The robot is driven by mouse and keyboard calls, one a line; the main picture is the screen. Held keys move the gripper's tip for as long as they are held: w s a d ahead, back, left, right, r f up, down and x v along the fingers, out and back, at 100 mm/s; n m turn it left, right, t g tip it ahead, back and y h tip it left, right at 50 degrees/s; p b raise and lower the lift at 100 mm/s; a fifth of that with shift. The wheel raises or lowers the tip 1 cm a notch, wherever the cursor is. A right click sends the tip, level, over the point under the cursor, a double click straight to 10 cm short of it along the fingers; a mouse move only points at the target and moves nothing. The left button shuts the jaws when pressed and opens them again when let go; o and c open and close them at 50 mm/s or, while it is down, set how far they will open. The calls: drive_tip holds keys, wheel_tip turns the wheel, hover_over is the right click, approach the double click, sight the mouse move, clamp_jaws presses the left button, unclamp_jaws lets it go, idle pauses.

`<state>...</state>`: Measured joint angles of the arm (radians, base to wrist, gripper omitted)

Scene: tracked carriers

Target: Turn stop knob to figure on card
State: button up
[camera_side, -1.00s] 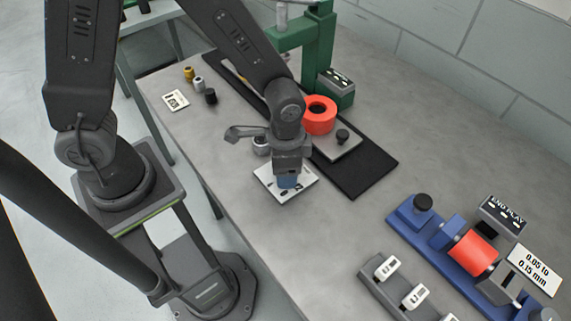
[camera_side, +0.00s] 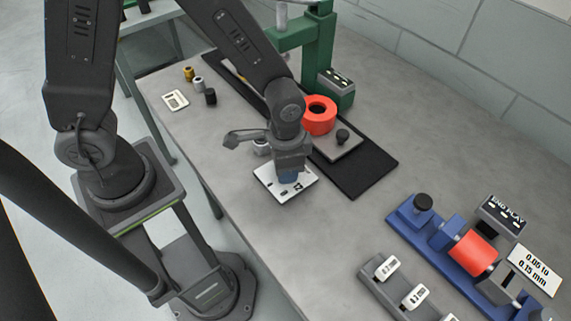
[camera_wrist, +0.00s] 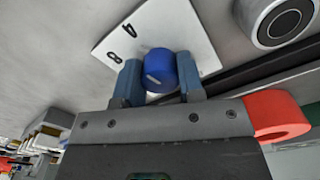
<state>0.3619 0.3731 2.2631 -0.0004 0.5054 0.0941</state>
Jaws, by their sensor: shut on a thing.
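The blue stop knob (camera_wrist: 162,72) stands on a white square dial plate (camera_wrist: 122,33), with a pale mark on its face. In the wrist view the plate's figures 4 and 8 show; the rest is hidden. My gripper (camera_wrist: 160,80) has its two blue-grey fingers on either side of the knob, shut on it. In the side view my gripper (camera_side: 290,172) is low over the plate (camera_side: 293,194) and mostly hides the knob. A small white card (camera_side: 175,100) lies at the table's left; its dark figure is too small to read.
A red ring (camera_side: 319,115) and a green press (camera_side: 318,45) stand behind my gripper by a black mat (camera_side: 362,172). A blue fixture with a red cylinder (camera_side: 473,253) and a grey rack (camera_side: 385,285) are at right. Bare table lies between.

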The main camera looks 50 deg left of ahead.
drive_tip(key=n, duration=0.4)
drive_tip(key=shift+n, duration=1.5)
drive_tip(key=o, duration=0.9)
wheel_tip(320, 180, up, 14)
drive_tip(key=shift+f, duration=0.1)
